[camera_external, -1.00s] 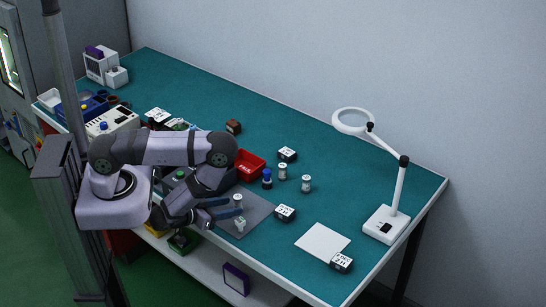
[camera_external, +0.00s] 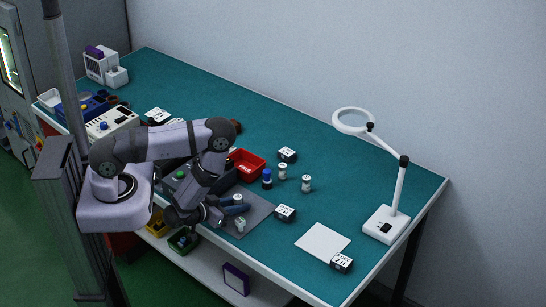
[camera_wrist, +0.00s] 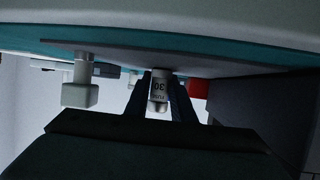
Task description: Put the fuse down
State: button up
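A small white fuse (camera_wrist: 160,88) with dark print reading 30 sits between my two fingers in the wrist view, which is upside down. My gripper (camera_wrist: 161,84) has a finger against each side of it, with no clear gap. In the external view my gripper (camera_external: 238,208) reaches sideways, low over the grey mat (camera_external: 257,213); the fuse's pale top (camera_external: 238,199) shows at the fingertips. The fuse looks upright, its base at or very near the mat; contact is hidden by the fingers.
A pale post with a block (camera_wrist: 80,85) stands close beside my gripper, also visible externally (camera_external: 240,223). A red bin (camera_external: 247,165), a blue-topped cylinder (camera_external: 267,179), two pale cylinders (camera_external: 283,172) and a labelled black block (camera_external: 285,213) are nearby. The bench front edge is close.

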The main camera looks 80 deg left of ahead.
aim_at(238, 197)
grip_shut()
jog(key=shift+r, duration=0.1)
jog(key=shift+r, duration=0.85)
notch_tip(238, 197, up, 6)
jog(key=shift+r+p, duration=0.1)
jog(key=shift+p, duration=1.1)
jog(key=shift+r+p, duration=0.95)
jog(key=shift+p, duration=0.05)
